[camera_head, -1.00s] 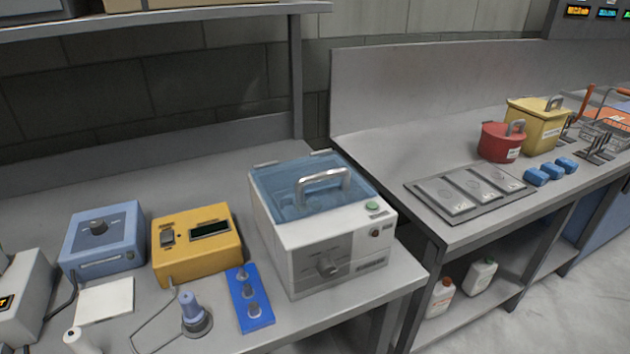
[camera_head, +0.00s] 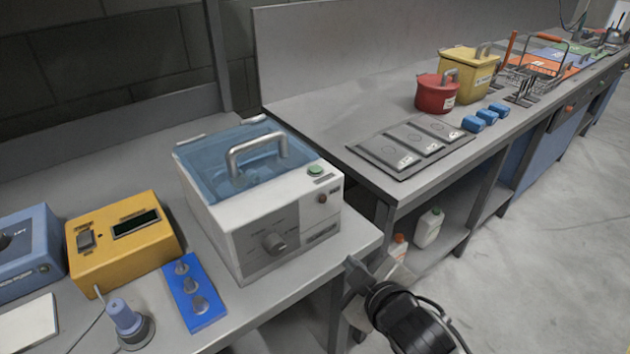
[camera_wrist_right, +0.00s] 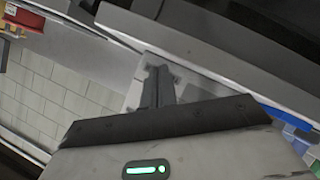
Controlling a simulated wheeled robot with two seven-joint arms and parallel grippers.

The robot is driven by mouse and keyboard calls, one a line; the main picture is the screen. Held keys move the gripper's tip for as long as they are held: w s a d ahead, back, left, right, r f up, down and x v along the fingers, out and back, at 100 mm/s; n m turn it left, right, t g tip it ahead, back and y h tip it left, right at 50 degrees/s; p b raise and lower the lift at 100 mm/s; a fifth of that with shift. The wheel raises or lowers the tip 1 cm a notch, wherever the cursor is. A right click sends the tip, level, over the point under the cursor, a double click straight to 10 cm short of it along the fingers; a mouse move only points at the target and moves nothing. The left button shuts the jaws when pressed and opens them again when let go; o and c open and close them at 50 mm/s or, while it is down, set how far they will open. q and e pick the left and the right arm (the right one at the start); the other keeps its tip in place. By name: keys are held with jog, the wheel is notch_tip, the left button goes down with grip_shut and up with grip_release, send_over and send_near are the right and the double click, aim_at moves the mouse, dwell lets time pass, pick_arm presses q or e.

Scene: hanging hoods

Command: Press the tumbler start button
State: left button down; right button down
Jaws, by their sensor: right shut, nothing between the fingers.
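The tumbler is a white box (camera_head: 235,225) with a clear blue lid and a metal handle (camera_head: 256,150), on the left bench in the head view. A green button (camera_head: 315,170) sits on its top at the front right corner. A small dark reddish button (camera_head: 321,198) and a grey knob (camera_head: 274,242) are on its front. The lid is down. My right gripper (camera_head: 352,266) is in front of the bench, below and right of the tumbler and apart from it. In the wrist view its fingers (camera_wrist_right: 157,85) are shut and empty. My left gripper is not in view.
A yellow box (camera_head: 120,240), a blue box (camera_head: 22,255) and a blue plate with pegs (camera_head: 194,295) stand left of the tumbler. The right bench holds a grey panel (camera_head: 410,147), a red pot (camera_head: 436,93) and a yellow bin (camera_head: 470,74). The floor at right is clear.

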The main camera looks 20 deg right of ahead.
jog(key=w+a+r+n+t+y, duration=0.1)
jog(key=w+r+n+t, duration=0.2)
jog(key=r, duration=0.5)
jog(key=w+a+r+n+t+y+b, duration=0.1)
jog(key=r+n+t, duration=0.2)
jog(key=r+n, duration=0.4)
jog(key=w+a+r+n+t+y, duration=0.1)
jog(key=w+r+n+t, duration=0.2)
jog(key=r, duration=0.5)
jog(key=s+a+r+m+g+y, duration=0.2)
jog(key=a+r+m+g+y, duration=0.4)
jog(key=m, duration=1.2)
jog(key=s+a+r+m+g+y, duration=0.1)
jog(key=s+a+m+g+y, duration=0.2)
jog(key=a+m+g+y, duration=1.05)
jog(key=w+d+f+n+t+h, duration=0.2)
jog(key=w+d+h, duration=0.3)
jog(key=d+h, duration=0.4)
jog(key=w+d+f+n+t+h, duration=0.2)
jog(key=w+d+n+t+h, duration=0.2)
jog(key=d+h, duration=0.6)
jog(key=shift+w+d+f, duration=0.4)
jog(key=shift+w+d, duration=0.25)
jog(key=shift+w, duration=0.2)
jog(key=shift+n, duration=0.25)
